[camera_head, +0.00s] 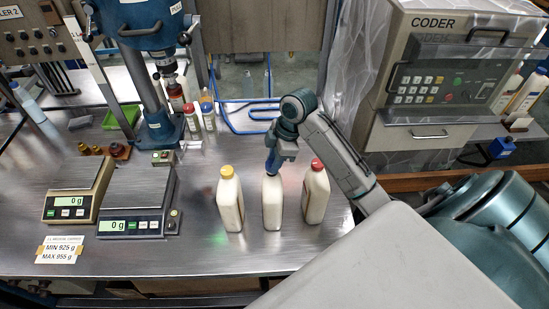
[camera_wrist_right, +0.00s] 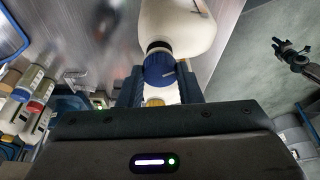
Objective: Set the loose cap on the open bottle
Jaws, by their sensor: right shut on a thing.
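Three white bottles stand upright in a row on the steel bench. The left bottle (camera_head: 230,203) wears a yellow cap (camera_head: 226,171) and the right bottle (camera_head: 315,198) a red cap (camera_head: 317,164). My right gripper (camera_head: 271,166) is at the top of the middle bottle (camera_head: 272,204). In the right wrist view its fingers are shut around a blue cap (camera_wrist_right: 160,69), which is in line with the neck of a white bottle (camera_wrist_right: 178,25). A dark band shows between cap and bottle. I cannot tell whether the cap is fully seated. My left gripper does not show.
Two scales (camera_head: 135,204) stand left on the bench. The coder cabinet (camera_head: 450,70) stands right. Bare bench lies in front of the bottles.

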